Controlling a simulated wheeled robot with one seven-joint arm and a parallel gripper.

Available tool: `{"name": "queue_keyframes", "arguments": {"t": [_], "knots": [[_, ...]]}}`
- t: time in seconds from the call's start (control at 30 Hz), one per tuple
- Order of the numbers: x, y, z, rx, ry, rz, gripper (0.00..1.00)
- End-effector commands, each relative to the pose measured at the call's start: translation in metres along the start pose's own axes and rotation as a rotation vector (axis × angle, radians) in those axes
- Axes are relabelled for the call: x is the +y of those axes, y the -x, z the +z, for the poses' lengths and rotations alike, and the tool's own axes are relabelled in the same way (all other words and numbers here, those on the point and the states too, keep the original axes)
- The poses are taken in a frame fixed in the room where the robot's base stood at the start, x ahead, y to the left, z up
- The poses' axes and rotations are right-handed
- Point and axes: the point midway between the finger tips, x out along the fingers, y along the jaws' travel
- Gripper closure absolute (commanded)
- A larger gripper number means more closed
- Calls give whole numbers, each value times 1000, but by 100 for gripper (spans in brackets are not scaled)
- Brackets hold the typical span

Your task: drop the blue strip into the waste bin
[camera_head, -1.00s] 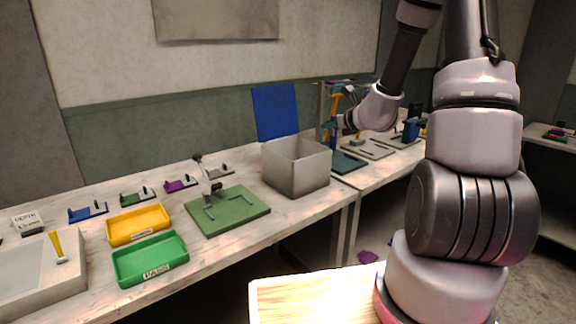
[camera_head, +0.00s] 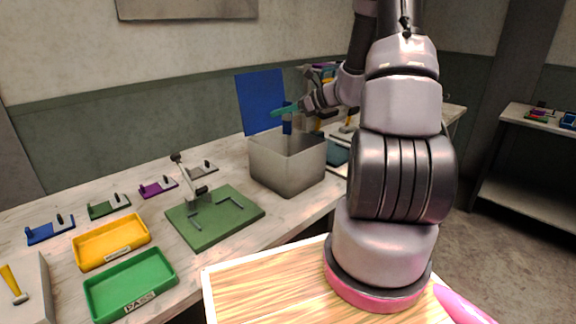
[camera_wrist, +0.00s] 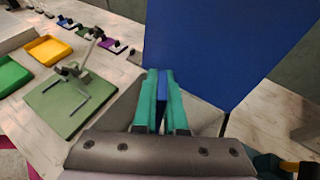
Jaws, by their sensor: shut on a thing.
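The blue strip (camera_head: 287,124) hangs down from my gripper (camera_head: 287,109), whose teal fingers are shut on it. In the wrist view the strip (camera_wrist: 162,88) shows as a narrow blue piece between the two fingers (camera_wrist: 161,100). The waste bin (camera_head: 285,172) is an open grey square box on the bench. My gripper and the strip appear above the bin's opening, with the strip's lower end near the height of the far rim. The bin's inside is mostly hidden. In the wrist view part of the bin (camera_wrist: 122,108) shows beside the fingers.
A large blue panel (camera_head: 258,98) stands upright just behind the bin. A green plate with a small stand (camera_head: 222,222) lies left of the bin. Yellow (camera_head: 110,242) and green (camera_head: 130,287) trays sit farther left. A wooden top (camera_head: 265,285) is in front.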

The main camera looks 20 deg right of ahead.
Motion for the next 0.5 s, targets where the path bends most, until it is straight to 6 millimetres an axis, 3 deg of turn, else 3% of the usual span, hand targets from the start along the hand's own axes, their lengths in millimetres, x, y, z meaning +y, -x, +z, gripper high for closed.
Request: {"name": "queue_keyframes", "arguments": {"t": [0.2,0.5], "knots": [[3,13,-11,0,31,74,100],[3,2,-40,-1,29,77,100]]}}
